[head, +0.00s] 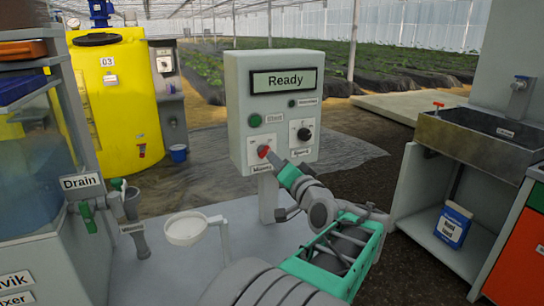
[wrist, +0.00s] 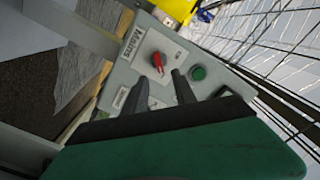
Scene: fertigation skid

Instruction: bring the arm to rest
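My gripper (head: 276,162) is raised in front of a grey control box (head: 238,100), close to its red Mains knob (head: 263,151). In the wrist view, the two dark fingers of my gripper (wrist: 160,78) are apart with nothing between them. The red knob (wrist: 158,62) lies just beyond the fingertips; I cannot tell whether they touch the panel. The box display (head: 285,81) reads "Ready". A green Start button (head: 255,121) and a black Speed knob (head: 304,134) are on the same face. My arm reaches up from the bottom of the head view.
On the left stand a clear tank with a Drain label (head: 81,183) and a green-handled valve (head: 87,216). A white round dish (head: 186,229) is left of my arm. A yellow tank (head: 115,100) stands behind. A sink (head: 470,140) and a blue container (head: 452,226) are at right.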

